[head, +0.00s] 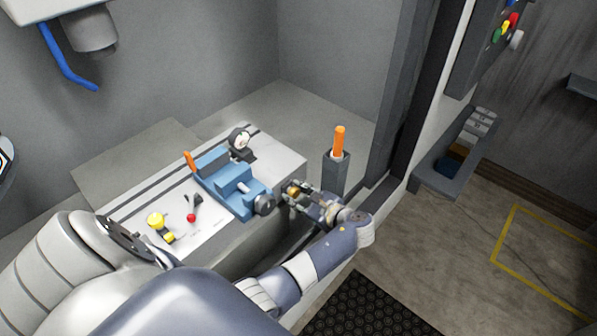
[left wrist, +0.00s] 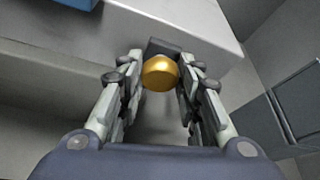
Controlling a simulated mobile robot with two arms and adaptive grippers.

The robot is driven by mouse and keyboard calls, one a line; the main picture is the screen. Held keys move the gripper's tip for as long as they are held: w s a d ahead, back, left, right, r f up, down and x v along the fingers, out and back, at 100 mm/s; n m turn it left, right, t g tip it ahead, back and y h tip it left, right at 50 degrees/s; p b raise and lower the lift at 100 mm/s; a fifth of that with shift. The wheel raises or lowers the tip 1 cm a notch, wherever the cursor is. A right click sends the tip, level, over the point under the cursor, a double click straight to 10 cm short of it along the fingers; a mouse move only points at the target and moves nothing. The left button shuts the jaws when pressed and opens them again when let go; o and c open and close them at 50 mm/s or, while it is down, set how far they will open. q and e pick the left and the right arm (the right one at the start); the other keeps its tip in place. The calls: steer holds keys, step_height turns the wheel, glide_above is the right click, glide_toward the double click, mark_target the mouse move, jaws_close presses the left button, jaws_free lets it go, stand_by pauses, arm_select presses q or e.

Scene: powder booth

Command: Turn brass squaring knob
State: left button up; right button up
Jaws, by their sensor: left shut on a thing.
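The brass squaring knob (left wrist: 160,73) is a rounded gold piece in front of a dark block at the table's edge. In the head view the brass knob (head: 293,192) is a small gold spot, partly covered by my gripper. My left gripper (head: 297,193) reaches it from the right. In the left wrist view my left gripper (left wrist: 161,82) has one finger on each side of the knob and is shut on it. The blue vise-like fixture (head: 232,180) with a dark round handwheel (head: 264,204) is just left of the gripper. My right gripper is not in view.
The pale plate (head: 280,160) carries a dial gauge (head: 240,142), a yellow knob (head: 156,220) and a red-tipped lever (head: 191,217). An orange-handled tool (head: 339,142) stands in a grey holder (head: 335,176) behind my gripper. A booth post (head: 398,100) rises to the right.

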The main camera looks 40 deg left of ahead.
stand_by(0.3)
arm_select(q)
steer(key=o, duration=1.1)
steer(key=shift+c, duration=0.2)
steer(key=v, duration=1.2)
